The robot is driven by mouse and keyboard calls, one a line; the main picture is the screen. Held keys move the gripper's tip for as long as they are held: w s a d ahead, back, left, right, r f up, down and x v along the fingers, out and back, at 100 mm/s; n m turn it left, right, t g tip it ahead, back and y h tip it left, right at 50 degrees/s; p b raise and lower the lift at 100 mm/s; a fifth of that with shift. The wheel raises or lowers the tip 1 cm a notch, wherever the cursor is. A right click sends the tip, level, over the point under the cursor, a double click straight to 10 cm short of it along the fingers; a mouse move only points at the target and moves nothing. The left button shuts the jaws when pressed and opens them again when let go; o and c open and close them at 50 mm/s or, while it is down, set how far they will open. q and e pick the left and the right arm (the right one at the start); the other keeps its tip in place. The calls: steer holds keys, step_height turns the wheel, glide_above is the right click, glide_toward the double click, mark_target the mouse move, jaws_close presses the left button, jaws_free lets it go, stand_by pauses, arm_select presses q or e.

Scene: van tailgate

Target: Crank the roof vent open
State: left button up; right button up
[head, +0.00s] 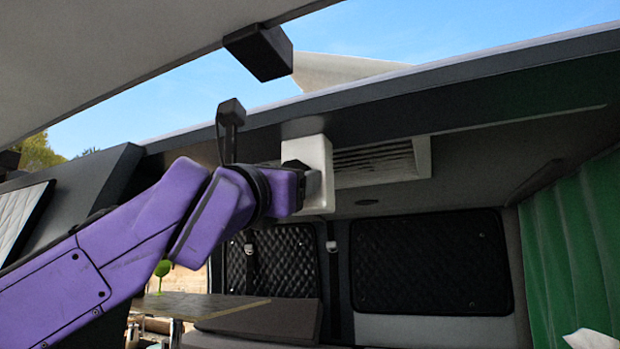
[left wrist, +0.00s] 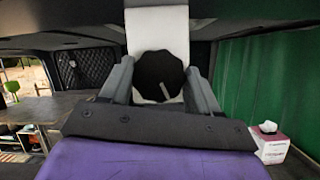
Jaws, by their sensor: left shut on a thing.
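The roof vent (head: 375,163) is a slatted panel in a white frame in the van ceiling, at the centre of the head view. A white housing (head: 318,165) hangs at its left side and also shows in the left wrist view (left wrist: 157,28). A black many-sided crank knob (left wrist: 160,78) with a small pale mark sits on the housing. My left gripper (left wrist: 161,90) is shut on the knob, one grey finger at each side. In the head view my purple hand mostly hides the fingers and the knob. My right gripper is in neither view.
The raised tailgate (head: 130,50) hangs above. A pale wedge-shaped panel (head: 340,70) sticks up behind the roof edge. A green curtain (head: 575,260) hangs at the right, with a tissue box (left wrist: 270,143) near it. A table (head: 200,305) stands low inside.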

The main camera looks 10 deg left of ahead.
arm_select(q)
steer(key=shift+w+a+r+m+g+h, duration=0.15)
steer(key=shift+m+g+h, duration=0.9)
steer(key=shift+m, duration=3.3)
steer(key=shift+s+a+r+m+g+h, duration=0.1)
steer(key=shift+a+r+m+g+h, duration=0.2)
steer(key=shift+m+g, duration=2.75)
steer(key=shift+w+a+r+m+h, duration=0.15)
steer(key=shift+m+h, duration=0.6)
steer(key=shift+m, duration=4.95)
steer(key=shift+s+d, duration=0.1)
steer(key=o, duration=0.9)
steer(key=shift+c, duration=0.2)
steer(key=shift+o, duration=0.9)
steer(key=shift+d, duration=0.2)
steer(key=shift+s+d, duration=0.15)
